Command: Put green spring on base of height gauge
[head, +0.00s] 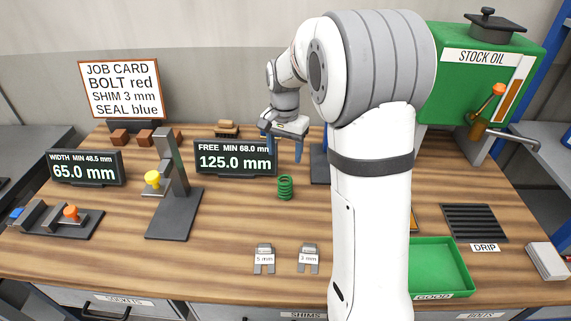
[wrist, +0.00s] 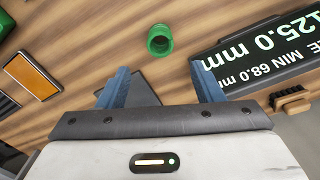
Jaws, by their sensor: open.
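The green spring (head: 285,187) stands upright on the wooden bench, right of centre and in front of the 125.0 mm display. It also shows in the wrist view (wrist: 160,42), seen from above, ahead of the fingers. The height gauge (head: 170,165) stands left of the spring, with a grey column, a yellow knob and a flat dark base (head: 175,222). Its base looks bare. My gripper (head: 284,158) is open and empty, with blue fingers pointing down behind and above the spring. The fingertips (wrist: 160,70) are apart from it.
The "FREE MIN 68.0 mm" display (head: 235,158) stands behind the spring, left of my gripper. A 5 mm shim (head: 264,259) and a 3 mm shim (head: 308,259) lie at the front. A green tray (head: 440,268) is at right. Bench between spring and gauge base is clear.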

